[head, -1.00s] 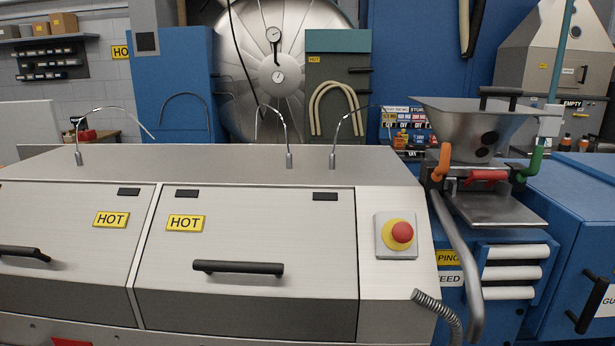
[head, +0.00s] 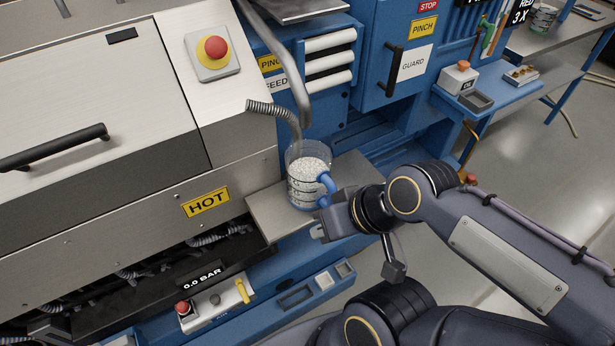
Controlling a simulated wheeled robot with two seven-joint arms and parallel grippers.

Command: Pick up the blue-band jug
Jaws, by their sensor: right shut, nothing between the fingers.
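The jug (head: 306,187) is a clear vessel filled with white pellets, with dark marks on its wall and a blue handle (head: 328,184) on its right side. It stands upright on a small metal shelf (head: 262,218) under the metal pipe. My right gripper (head: 319,228) is just below and right of the jug, close to the lower end of the handle. It is shut with nothing in it. Whether it touches the jug or handle, I cannot tell. A blue band around the jug is not clear. My left gripper is out of view.
The pipe (head: 292,75) and a ribbed hose (head: 268,108) come down close above the jug. The steel machine (head: 120,180) with a HOT label stands to the left. A blue cabinet (head: 400,60) stands behind. A control strip (head: 215,301) lies below the shelf; open floor is at right.

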